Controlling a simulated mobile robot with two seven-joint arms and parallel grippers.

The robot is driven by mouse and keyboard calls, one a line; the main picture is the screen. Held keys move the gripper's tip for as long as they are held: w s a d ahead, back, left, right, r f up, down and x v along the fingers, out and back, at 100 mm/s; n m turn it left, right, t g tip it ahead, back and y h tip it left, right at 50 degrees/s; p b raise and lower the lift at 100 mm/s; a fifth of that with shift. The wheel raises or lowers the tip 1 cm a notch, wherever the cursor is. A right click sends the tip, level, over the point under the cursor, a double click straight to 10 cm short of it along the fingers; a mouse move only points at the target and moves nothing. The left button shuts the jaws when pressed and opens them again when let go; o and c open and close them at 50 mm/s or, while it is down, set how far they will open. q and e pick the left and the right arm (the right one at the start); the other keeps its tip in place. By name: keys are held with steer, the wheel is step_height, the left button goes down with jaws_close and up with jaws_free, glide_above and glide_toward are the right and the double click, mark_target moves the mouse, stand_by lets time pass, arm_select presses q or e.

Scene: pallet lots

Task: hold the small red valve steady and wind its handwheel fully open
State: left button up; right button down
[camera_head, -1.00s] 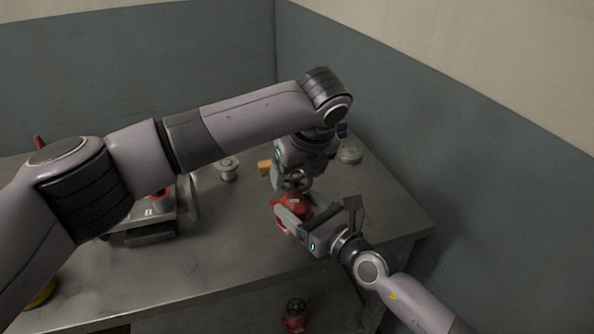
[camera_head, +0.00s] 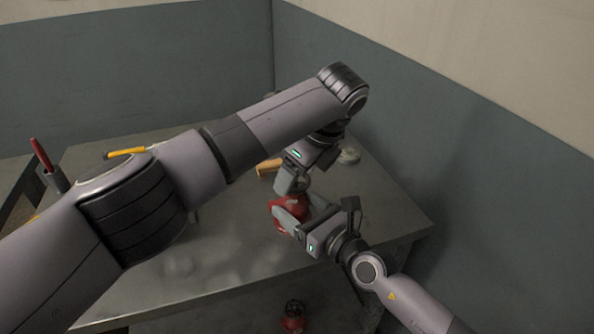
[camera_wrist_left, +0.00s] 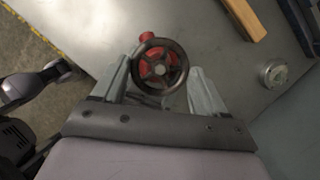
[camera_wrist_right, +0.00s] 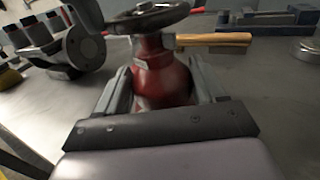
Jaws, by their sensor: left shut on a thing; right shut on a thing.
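The small red valve (camera_head: 284,213) stands upright on the grey table. My right gripper (camera_head: 303,212) is shut on its red body, one finger on each side; the body also shows in the right wrist view (camera_wrist_right: 163,78). The dark spoked handwheel (camera_wrist_left: 160,68) sits on top of the valve and shows from above in the left wrist view. My left gripper (camera_head: 297,184) is above the valve, shut on the wheel's rim from opposite sides. In the head view my left gripper partly hides the wheel. The valve's lower parts are hidden by my right gripper.
A wooden-handled tool (camera_head: 269,166) and a round gauge (camera_head: 349,155) lie behind the valve on the grey table (camera_head: 235,240). Another red valve (camera_head: 292,316) is below the table's front edge. A cup with a red-handled tool (camera_head: 43,158) stands at far left. Walls close in behind and right.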

mark_target(297, 181)
arm_select(q)
steer(key=o, duration=1.1)
step_height(297, 181, up, 10)
steer(key=shift+r, duration=0.1)
